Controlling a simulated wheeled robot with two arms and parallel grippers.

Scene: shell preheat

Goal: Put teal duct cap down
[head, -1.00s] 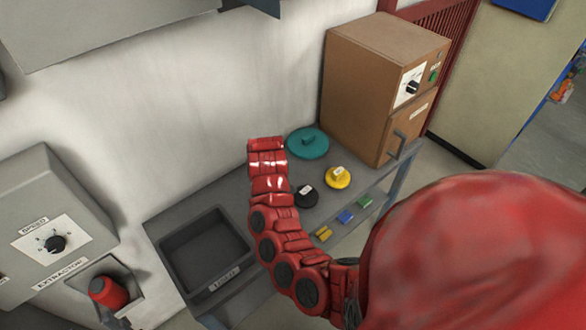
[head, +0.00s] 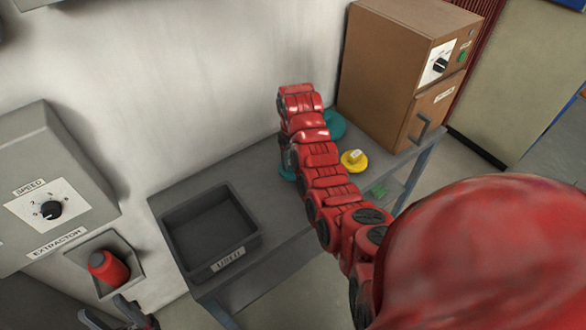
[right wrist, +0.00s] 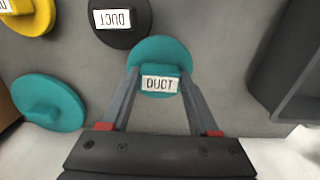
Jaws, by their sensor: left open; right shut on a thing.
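The teal duct cap (right wrist: 160,52), a round disc with a white DUCT label on its raised grip, is between the fingers of my right gripper (right wrist: 158,84), which is shut on that grip. In the head view a sliver of this cap (head: 287,173) shows beside my right arm, over the grey table; the right gripper is mostly hidden there. I cannot tell whether the cap touches the table top. My left gripper (head: 108,308) is open and empty at the bottom left, below the extractor panel.
A brown oven (head: 390,60) stands at the right end.

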